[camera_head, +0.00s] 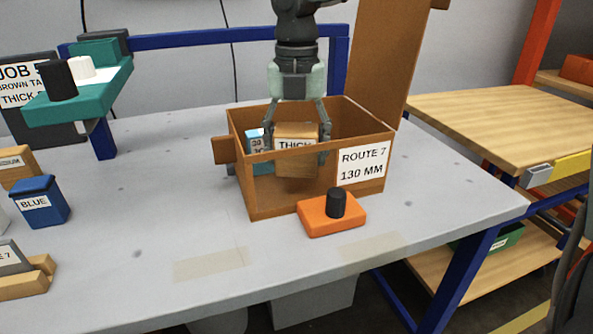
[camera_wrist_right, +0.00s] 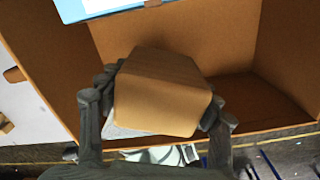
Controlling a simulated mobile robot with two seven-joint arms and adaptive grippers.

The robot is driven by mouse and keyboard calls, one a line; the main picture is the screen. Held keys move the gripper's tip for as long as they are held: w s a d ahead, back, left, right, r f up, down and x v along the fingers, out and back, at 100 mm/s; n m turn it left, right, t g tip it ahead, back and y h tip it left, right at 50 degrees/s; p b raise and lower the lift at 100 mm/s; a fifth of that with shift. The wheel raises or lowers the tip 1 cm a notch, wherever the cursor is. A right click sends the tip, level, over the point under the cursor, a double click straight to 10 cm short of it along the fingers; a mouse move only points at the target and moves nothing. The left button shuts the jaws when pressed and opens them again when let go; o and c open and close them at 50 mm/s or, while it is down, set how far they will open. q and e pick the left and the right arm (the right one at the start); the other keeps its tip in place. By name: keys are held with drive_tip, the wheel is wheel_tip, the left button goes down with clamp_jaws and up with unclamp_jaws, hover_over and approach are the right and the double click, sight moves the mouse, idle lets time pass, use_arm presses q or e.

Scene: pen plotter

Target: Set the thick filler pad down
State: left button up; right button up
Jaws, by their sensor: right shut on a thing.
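The thick filler pad (camera_head: 297,142) is a tan block with a "THICK" label. My right gripper (camera_head: 297,152) comes down from above and is shut on it, one finger at each side. The pad is within the outline of the open brown box (camera_head: 290,200) labelled "ROUTE 7 130 MM". In the right wrist view the pad (camera_wrist_right: 160,92) sits between the fingers (camera_wrist_right: 158,105), with the box's brown walls around it. I cannot tell whether its underside touches anything. My left gripper is not in view.
A blue-and-white labelled item (camera_head: 257,142) is in the box beside the pad's left side. The box's tall flap (camera_head: 385,55) stands up at the right rear. An orange block with a black knob (camera_head: 332,218) lies before the box. The table (camera_head: 130,240) front is clear.

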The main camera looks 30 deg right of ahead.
wheel_tip(320, 180, down, 4)
drive_tip(key=shift+f, duration=0.3)
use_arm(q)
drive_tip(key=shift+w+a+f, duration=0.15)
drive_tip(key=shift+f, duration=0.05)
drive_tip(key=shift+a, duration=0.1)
use_arm(e)
drive_tip(key=o, duration=1.2)
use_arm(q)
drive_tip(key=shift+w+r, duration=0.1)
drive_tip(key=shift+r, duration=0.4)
